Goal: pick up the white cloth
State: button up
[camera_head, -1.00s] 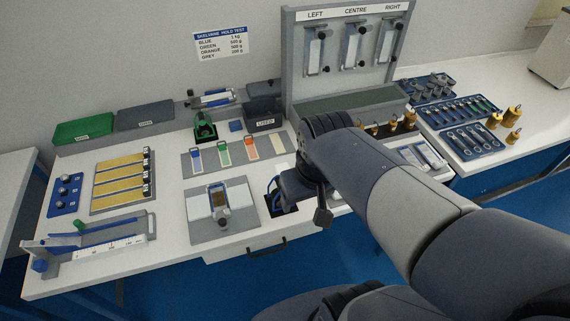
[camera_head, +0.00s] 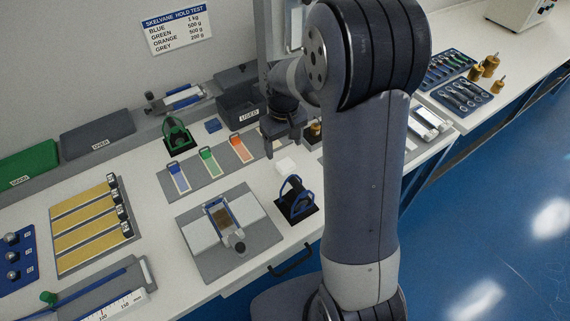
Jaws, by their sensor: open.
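A small white folded piece (camera_head: 286,166), which looks like the white cloth, lies on the bench behind the black stand with a blue frame (camera_head: 297,198). My gripper (camera_head: 284,148) points down just behind and above it, over the right end of the grey strip mat (camera_head: 196,192). It is open, and I see nothing between its fingers. My arm hides the bench to the right of the cloth.
A grey fixture (camera_head: 228,240) sits at the front. A green clamp on a black base (camera_head: 178,138) and a dark bin (camera_head: 240,104) stand behind the mat. Brass weights (camera_head: 484,66) stand far right.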

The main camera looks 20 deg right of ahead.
aim_at(286, 163)
notch_tip(286, 163, down, 3)
jog(key=shift+w+d+f+p, duration=0.15)
jog(key=shift+f+p, duration=0.1)
jog(key=shift+f, duration=1.05)
jog(key=shift+d+f+p, duration=0.15)
jog(key=shift+f+p, duration=0.05)
jog(key=shift+f, duration=1.1)
jog(key=c, duration=1.1)
